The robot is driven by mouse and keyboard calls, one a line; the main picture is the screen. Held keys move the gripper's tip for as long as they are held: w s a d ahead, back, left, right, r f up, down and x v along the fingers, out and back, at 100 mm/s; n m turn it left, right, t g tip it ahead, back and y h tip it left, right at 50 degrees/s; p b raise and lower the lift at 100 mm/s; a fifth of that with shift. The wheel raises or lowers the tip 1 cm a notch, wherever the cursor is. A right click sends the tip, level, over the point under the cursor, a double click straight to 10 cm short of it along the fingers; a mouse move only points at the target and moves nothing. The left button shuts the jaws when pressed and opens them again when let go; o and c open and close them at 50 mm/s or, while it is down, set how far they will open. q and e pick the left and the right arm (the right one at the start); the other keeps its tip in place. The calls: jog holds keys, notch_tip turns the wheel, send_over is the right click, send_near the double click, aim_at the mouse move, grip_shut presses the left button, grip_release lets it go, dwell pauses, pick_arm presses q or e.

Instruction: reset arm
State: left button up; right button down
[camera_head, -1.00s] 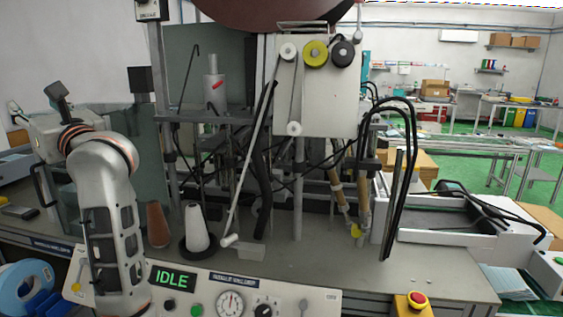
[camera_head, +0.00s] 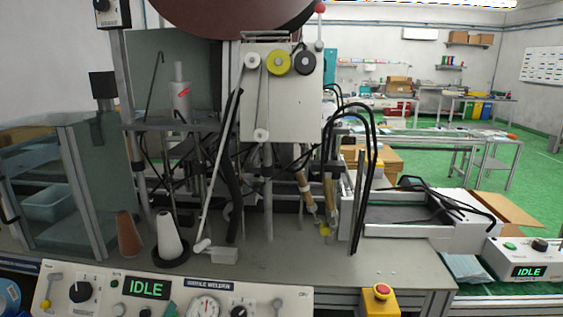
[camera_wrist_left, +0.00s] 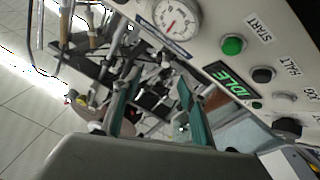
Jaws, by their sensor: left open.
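My right gripper is in neither view.
The machine (camera_head: 283,95) stands on the grey bench. A white cone (camera_head: 169,232) and a brown cone (camera_head: 128,235) stand at its left. A yellow box with a red button (camera_head: 381,292) is at the front. A second IDLE panel (camera_head: 528,258) is at right. Green floor (camera_head: 425,165) is open behind.

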pick_arm(q)
jog(key=s+d+f+m+g, duration=0.3)
jog(key=s+f+m+g, duration=0.4)
jog(key=s+f, duration=1.4)
notch_tip(320, 180, down, 4)
jog(key=shift+d+f+g+p, duration=0.15)
jog(key=shift+g+p, duration=0.2)
jog(key=shift+g, duration=0.65)
jog(key=shift+s, duration=0.1)
